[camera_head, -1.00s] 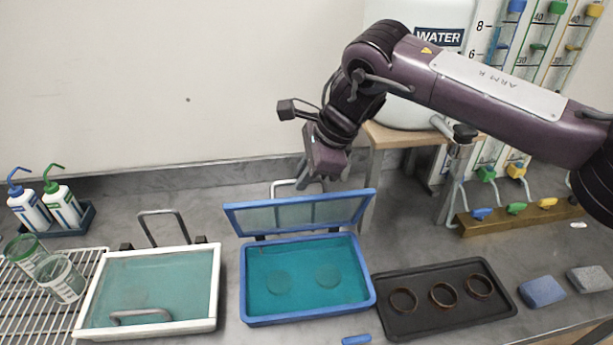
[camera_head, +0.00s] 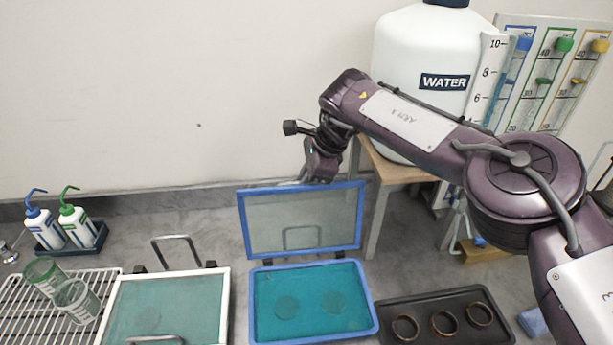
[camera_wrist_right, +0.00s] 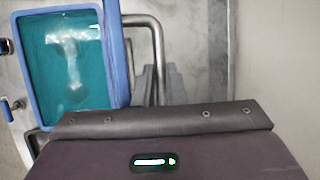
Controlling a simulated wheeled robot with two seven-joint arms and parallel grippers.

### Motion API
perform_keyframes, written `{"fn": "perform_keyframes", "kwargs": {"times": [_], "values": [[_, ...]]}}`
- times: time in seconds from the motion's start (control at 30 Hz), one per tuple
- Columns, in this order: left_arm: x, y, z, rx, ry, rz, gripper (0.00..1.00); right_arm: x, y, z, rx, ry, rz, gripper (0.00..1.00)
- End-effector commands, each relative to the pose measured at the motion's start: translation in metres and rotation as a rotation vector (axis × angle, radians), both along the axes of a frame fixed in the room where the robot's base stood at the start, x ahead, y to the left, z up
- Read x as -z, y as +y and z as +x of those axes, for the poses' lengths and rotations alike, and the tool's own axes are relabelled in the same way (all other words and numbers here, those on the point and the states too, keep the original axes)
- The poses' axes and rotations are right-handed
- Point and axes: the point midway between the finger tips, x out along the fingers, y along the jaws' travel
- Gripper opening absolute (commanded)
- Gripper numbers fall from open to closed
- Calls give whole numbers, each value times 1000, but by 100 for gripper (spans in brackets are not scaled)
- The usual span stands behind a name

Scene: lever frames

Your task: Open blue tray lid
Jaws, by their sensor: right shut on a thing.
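The blue tray (camera_head: 374,314) stands on the bench with teal contents and two round discs. Its lid (camera_head: 358,215), a blue frame with a clear pane, stands raised, roughly upright, along the tray's back edge. My right gripper (camera_head: 318,178) is at the lid's top edge, shut on the lid's handle; its fingers partly hide the grip. In the right wrist view, the metal handle (camera_wrist_right: 157,45) runs to my fingers (camera_wrist_right: 158,85), beside the lid's edge (camera_wrist_right: 117,50), with the tray (camera_wrist_right: 28,85) at left. My left gripper is out of view.
A white-framed tray (camera_head: 224,305) with its lid down is left of the blue one. A black tray (camera_head: 390,302) with rings is at right. A wire rack (camera_head: 20,305) with cups is far left. The wall and a WATER tank (camera_head: 420,50) on a stand lie behind.

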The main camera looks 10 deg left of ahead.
Motion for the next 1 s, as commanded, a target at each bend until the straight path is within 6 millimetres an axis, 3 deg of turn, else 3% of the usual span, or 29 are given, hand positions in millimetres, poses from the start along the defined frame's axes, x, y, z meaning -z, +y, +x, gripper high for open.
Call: {"fn": "perform_keyframes", "kwargs": {"times": [0.5,0.53,0.7,1.0], "values": [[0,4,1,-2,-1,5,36,6,-1,6,3,-12,-2,0],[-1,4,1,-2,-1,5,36,6,-1,7,3,-12,-2,12],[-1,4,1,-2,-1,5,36,5,0,6,3,-11,0,33],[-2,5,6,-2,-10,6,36,2,0,7,3,-12,1,33]]}}
